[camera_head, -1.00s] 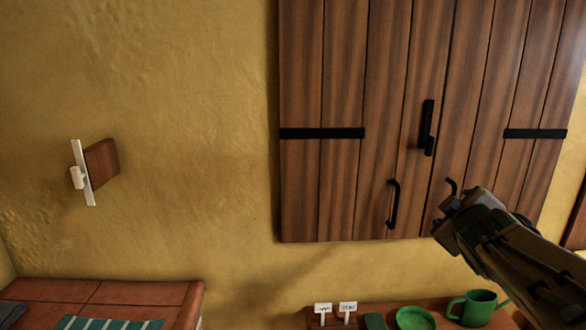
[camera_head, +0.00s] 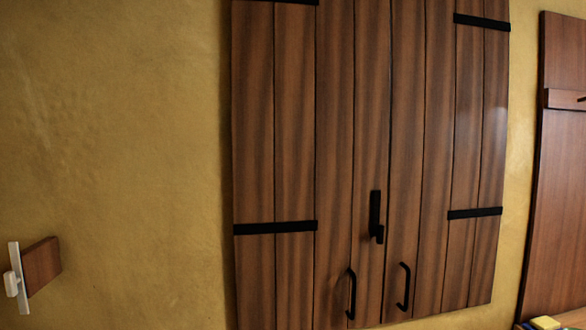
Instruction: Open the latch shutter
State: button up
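The wooden shutter (camera_head: 335,120) hangs on the yellow wall in the middle of the head view. Its two plank leaves look shut. A black latch (camera_head: 375,217) stands upright near the middle seam, with a small block at its lower right. Below it are two black pull handles, a left handle (camera_head: 351,294) and a right handle (camera_head: 403,286). Black hinge straps cross both leaves, such as the lower left strap (camera_head: 275,227). My gripper is out of view, so its opening and distance from the latch do not show.
A small wooden block with a white bracket (camera_head: 17,284) sticks out of the wall at lower left. A tall wooden panel (camera_head: 560,180) stands right of the shutter. A yellow item (camera_head: 544,322) shows at the bottom right edge.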

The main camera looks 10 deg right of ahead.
aim_at(309, 79)
jog(key=k, duration=0.65)
jog(key=z, duration=0.7)
jog(key=i, duration=1.15)
jog(key=u, duration=0.25)
